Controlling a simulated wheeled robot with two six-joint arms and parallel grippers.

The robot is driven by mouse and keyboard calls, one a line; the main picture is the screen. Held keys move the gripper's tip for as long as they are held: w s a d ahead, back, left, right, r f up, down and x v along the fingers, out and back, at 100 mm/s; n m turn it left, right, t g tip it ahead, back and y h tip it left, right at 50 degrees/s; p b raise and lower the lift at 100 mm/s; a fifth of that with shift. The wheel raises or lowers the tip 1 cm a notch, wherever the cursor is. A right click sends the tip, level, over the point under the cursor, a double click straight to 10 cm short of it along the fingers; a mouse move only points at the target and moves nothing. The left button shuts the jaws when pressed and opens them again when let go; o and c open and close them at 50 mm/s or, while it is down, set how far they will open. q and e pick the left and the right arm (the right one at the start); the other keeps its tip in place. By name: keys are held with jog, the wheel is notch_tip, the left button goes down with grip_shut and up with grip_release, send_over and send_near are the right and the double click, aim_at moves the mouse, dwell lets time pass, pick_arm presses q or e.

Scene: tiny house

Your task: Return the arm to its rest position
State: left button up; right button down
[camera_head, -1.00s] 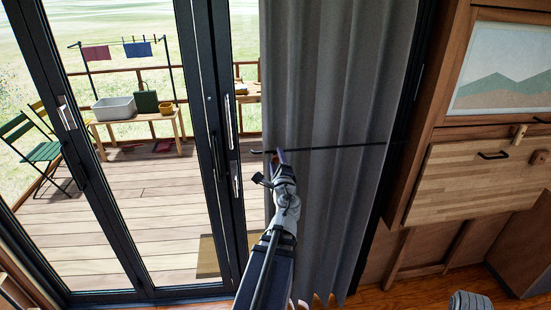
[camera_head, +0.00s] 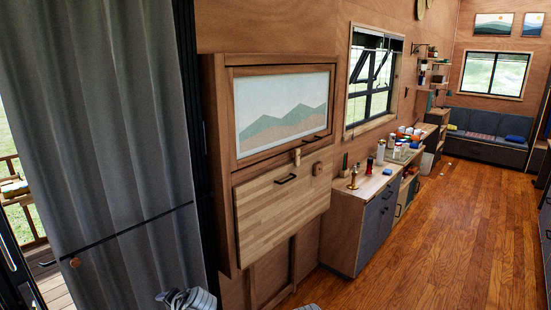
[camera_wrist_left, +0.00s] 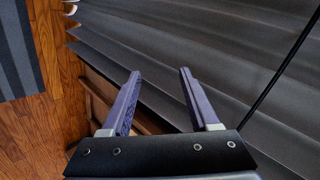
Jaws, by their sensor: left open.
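My left gripper (camera_wrist_left: 160,74) is open in the left wrist view, with two purple fingers apart and nothing between them. The pleated grey curtain (camera_wrist_left: 185,35) lies beyond the fingers, and a thin dark rod (camera_wrist_left: 288,62) runs in front of it at the right. In the head view only a grey part of my arm shows at the bottom edge, in front of the curtain (camera_head: 110,130). The gripper's fingers cannot be made out there. My right gripper is in neither view.
A wooden wall cabinet with a fold-down panel (camera_head: 280,205) stands right of the curtain. Beyond it are a counter (camera_head: 365,187) with bottles and a sofa (camera_head: 485,135) at the far end. The wooden floor (camera_head: 440,230) is open at the right.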

pick_arm(q)
jog(key=s+d+f+g+h, duration=0.2)
jog(key=s+d, duration=0.2)
jog(key=d, duration=0.5)
jog(key=s+d+f+g+h, duration=0.2)
jog(key=s+d, duration=0.3)
jog(key=d, duration=0.4)
jog(key=s+d+f+g+h, duration=0.2)
jog(key=s+d+f+h, duration=0.1)
jog(key=d, duration=0.6)
jog(key=shift+s+d+f, duration=0.35)
jog(key=shift+s+f, duration=0.35)
jog(key=shift+f, duration=0.05)
